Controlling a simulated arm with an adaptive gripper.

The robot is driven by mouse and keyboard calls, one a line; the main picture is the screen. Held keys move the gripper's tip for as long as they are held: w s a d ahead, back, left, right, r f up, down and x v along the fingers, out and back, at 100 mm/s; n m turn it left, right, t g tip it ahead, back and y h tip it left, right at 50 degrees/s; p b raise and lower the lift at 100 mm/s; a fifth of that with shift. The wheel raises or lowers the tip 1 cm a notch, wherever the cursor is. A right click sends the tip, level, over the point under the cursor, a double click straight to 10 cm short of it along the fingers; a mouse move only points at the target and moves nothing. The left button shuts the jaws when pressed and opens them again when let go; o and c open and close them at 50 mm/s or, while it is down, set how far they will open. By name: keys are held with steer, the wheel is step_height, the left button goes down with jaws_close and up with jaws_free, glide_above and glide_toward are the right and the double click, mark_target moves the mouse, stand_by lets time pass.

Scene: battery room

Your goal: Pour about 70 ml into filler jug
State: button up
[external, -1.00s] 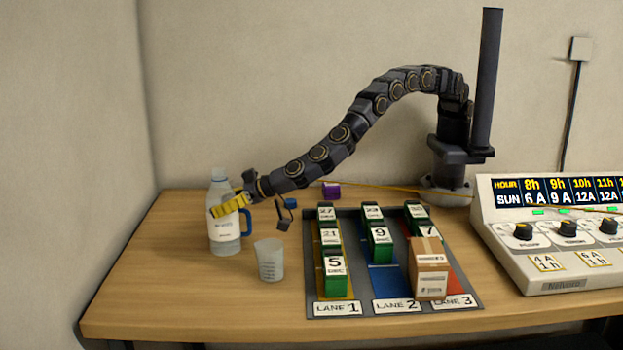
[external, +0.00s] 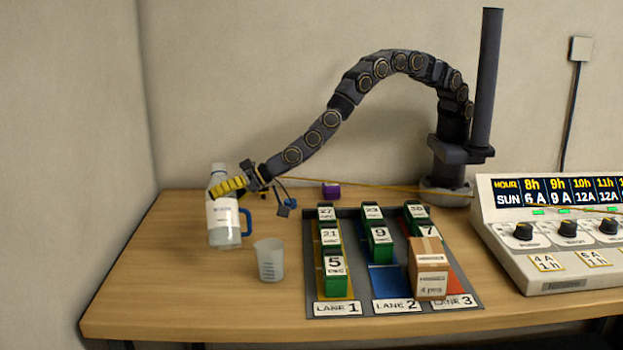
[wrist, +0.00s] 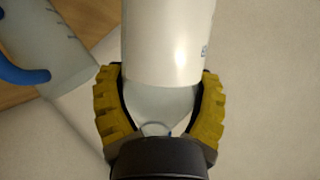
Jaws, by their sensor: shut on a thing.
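My gripper (external: 228,186) has yellow ridged fingers and is shut around a clear bottle (external: 220,212) with a white label. The bottle looks upright at the left of the table. In the wrist view the fingers (wrist: 160,75) sit on either side of the bottle (wrist: 165,45) near its clear shoulder. In the wrist view the translucent jug (wrist: 50,45) with graduation marks is at the left. I cannot tell its liquid level.
A clear graduated beaker (external: 269,262) stands right of the bottle, near the front. A lane tray (external: 375,303) holds several green numbered blocks and a cardboard box (external: 428,270). A control console (external: 560,240) is at the right.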

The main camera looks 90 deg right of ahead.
mark_target(222, 213)
steer(key=shift+f, duration=0.1)
steer(key=f, duration=0.1)
steer(key=f+m+y, duration=0.1)
steer(key=f, duration=0.1)
steer(key=shift+a+f, duration=0.2)
steer(key=shift+f, duration=0.05)
steer(key=shift+f+m, duration=0.25)
steer(key=shift+m, duration=0.15)
steer(key=shift+a+r+m+y, duration=0.3)
steer(key=shift+m+y, duration=0.2)
steer(key=shift+y, duration=0.1)
steer(key=shift+s+a+f+m+y, duration=0.1)
steer(key=shift+f+m+y, duration=0.05)
steer(key=shift+m+y, duration=0.4)
steer(key=shift+d, duration=0.2)
steer(key=shift+d+r+m+p, duration=0.1)
steer(key=shift+r+m+p, duration=0.2)
steer(key=shift+r+m, duration=0.15)
steer(key=shift+d+r+m+y, duration=0.1)
steer(key=shift+r+m+y, duration=0.25)
steer(key=shift+y, duration=0.1)
steer(key=shift+r+p, duration=0.15)
steer(key=shift+p, duration=0.2)
